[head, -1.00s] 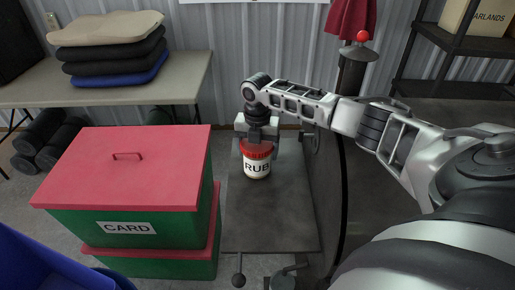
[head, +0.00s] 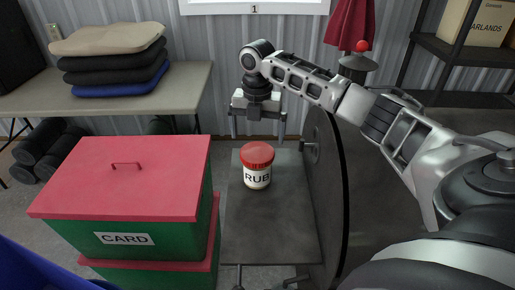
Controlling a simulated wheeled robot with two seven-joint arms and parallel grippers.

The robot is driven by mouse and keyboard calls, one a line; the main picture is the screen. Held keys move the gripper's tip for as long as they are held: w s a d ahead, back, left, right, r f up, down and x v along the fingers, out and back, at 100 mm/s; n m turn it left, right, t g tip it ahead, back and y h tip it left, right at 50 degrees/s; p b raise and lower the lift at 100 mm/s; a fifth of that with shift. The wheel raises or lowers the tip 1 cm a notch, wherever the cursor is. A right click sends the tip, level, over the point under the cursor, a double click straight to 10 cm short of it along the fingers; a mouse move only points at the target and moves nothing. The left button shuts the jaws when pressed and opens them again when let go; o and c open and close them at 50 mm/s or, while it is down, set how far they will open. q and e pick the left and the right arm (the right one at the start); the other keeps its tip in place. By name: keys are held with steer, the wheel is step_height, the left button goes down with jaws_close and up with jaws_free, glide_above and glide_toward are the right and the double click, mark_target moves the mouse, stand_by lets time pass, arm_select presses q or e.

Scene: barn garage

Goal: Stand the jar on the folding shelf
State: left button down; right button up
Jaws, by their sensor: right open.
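The jar (head: 257,169) has a red lid and a white label reading "RUB". It stands upright on the grey folding shelf (head: 268,232), toward the shelf's far part. My right gripper (head: 257,138) is open and empty. It is above and behind the jar in the head view, fingers pointing down, apart from the jar. My left gripper is not in view.
Stacked green boxes with red lids (head: 125,178), one labelled "CARD", stand close left of the shelf. A dark round panel (head: 330,190) rises at its right. A table (head: 150,97) with folded cushions (head: 112,58) stands at the back left.

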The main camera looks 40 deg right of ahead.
steer(key=shift+r, duration=1.25)
